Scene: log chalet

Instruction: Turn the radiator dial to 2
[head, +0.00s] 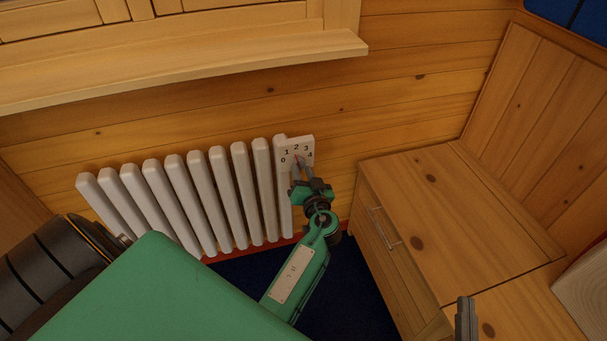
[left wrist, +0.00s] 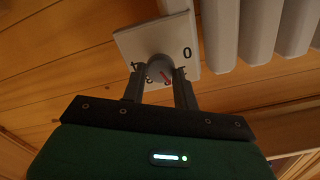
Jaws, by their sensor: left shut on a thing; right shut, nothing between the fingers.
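The radiator dial is a small grey knob on a white plate (head: 308,145) marked 0 to 4, at the radiator's upper right end. My left gripper (head: 298,172) is shut on the dial, its two fingers on either side of it. In the left wrist view the dial (left wrist: 160,67) shows between the fingertips, with the plate upside down. Its red mark points roughly to the 1–2 side; the fingers partly cover the numbers, so I cannot tell exactly where it points. My right gripper (head: 465,318) shows only in part at the bottom edge, shut and empty.
The white ribbed radiator (head: 215,200) stands against the log wall, under a wooden sill (head: 200,72). A wooden cabinet (head: 440,200) with a metal handle stands to the right of my left gripper. Dark blue floor shows between them.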

